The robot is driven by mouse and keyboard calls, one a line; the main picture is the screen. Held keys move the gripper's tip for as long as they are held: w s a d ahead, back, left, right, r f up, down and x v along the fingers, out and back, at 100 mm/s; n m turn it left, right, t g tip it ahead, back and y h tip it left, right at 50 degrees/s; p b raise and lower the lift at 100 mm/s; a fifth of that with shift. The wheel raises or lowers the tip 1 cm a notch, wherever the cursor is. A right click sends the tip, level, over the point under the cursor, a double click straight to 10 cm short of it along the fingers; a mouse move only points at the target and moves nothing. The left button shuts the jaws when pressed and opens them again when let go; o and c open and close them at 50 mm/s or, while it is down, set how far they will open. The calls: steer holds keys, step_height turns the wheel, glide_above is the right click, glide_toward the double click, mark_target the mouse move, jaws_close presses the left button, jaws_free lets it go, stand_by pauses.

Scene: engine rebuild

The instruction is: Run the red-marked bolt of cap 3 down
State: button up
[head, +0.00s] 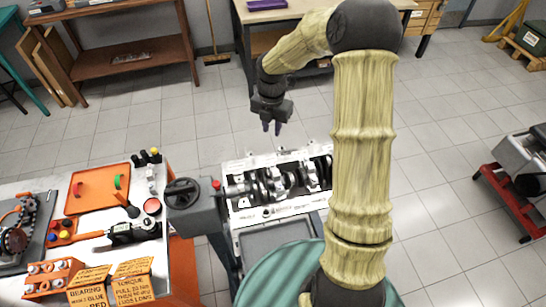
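The silver engine block (268,212) lies in front of me with its crankshaft (272,184) showing on top. The separate caps are too small to tell apart, and no red mark on a bolt can be made out. My arm hides the block's right part. My gripper (271,128) hangs above and behind the block's far edge, fingers pointing down. A narrow gap shows between the fingertips, with nothing in it. A black tool with an orange handle (90,235) lies on the left bench, away from my gripper.
The left bench holds an orange tray (98,188), a bolt rack (48,277) and lettered orange signs (132,282). A grey post with a black handwheel (183,193) stands against the block's left side. A red stand (505,200) is at right. Floor beyond the block is clear.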

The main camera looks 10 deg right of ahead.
mark_target(272, 165)
steer(key=shift+f, duration=0.15)
step_height(272, 165, down, 17)
steer(key=p, duration=0.3)
steer(key=shift+f, duration=0.1)
stand_by(0.5)
jaws_close()
